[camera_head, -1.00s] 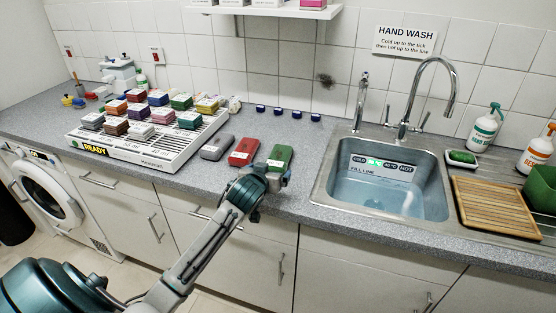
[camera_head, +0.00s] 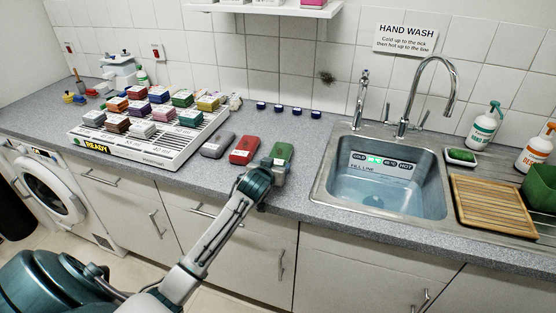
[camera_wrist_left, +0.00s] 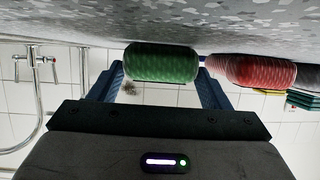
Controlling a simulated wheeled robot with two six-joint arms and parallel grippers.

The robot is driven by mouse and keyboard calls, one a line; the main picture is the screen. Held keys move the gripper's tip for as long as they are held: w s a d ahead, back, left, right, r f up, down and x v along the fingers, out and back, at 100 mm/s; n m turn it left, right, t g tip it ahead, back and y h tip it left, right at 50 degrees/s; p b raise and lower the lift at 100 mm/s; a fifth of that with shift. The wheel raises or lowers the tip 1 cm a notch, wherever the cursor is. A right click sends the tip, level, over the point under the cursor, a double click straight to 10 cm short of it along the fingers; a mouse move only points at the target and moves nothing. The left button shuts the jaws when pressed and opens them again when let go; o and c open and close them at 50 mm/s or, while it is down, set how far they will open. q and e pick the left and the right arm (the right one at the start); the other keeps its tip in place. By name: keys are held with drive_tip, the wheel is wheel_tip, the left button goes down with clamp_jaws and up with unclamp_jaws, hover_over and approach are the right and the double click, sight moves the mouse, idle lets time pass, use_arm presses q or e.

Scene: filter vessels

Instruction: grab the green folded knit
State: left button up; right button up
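The green folded knit (camera_head: 282,151) lies on the counter, the rightmost of a row of three folded knits, with a small light label on it. My left gripper (camera_head: 275,167) is at its near end and hides part of it. In the left wrist view, which looks upside down, the green folded knit (camera_wrist_left: 161,64) shows between the two blue fingers (camera_wrist_left: 161,72) of my left gripper. The fingers are open, with a narrow gap on each side; I cannot tell how deep the knit sits between them. My right gripper is not in view.
A red knit (camera_head: 244,150) and a grey knit (camera_head: 217,145) lie just left of the green one. Further left is a white rack (camera_head: 135,152) with several coloured folded pieces. The water-filled sink (camera_head: 385,190) is to the right. Several blue caps (camera_head: 288,110) stand behind.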

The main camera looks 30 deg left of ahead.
use_arm(q)
drive_tip(key=c, duration=0.3)
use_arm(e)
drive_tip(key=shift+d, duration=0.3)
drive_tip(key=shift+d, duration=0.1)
use_arm(q)
drive_tip(key=shift+r, duration=0.1)
